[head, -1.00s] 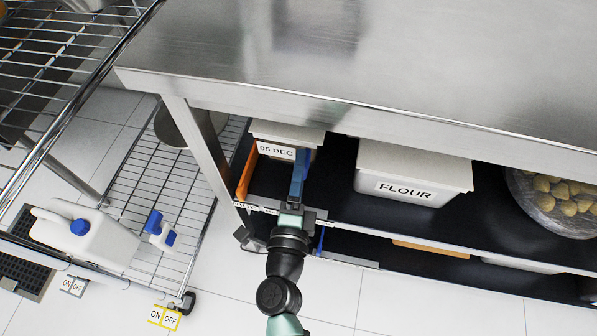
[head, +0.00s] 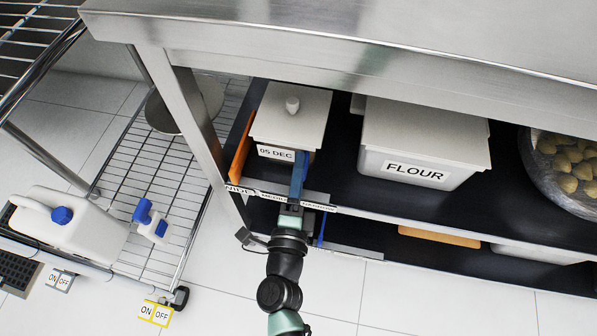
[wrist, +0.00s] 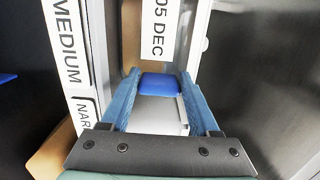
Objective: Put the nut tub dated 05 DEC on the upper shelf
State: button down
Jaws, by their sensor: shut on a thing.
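The nut tub (head: 290,125) is a pale box with a knobbed lid and a "05 DEC" label on its front. It is over the dark upper under-counter shelf (head: 340,185), near the front edge; I cannot tell whether it touches the shelf. My gripper (head: 300,160) reaches in from the front, at the right of the label. In the wrist view its blue fingers (wrist: 160,90) are closed around a blue piece at the tub's front, beside the label. The tub's back is hidden under the counter.
A FLOUR bin (head: 425,140) stands to the right, then a bowl of round pieces (head: 570,165). An orange board (head: 241,145) is close at the left. The steel counter (head: 350,40) overhangs. A wire rack (head: 150,190) with a white jug (head: 70,220) is at the left.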

jog(key=shift+c, duration=0.6)
grip_release()
jog(key=shift+f, duration=0.1)
jog(key=shift+r, duration=0.25)
jog(key=p+v, duration=0.2)
jog(key=v, duration=1)
jog(key=shift+f, duration=0.15)
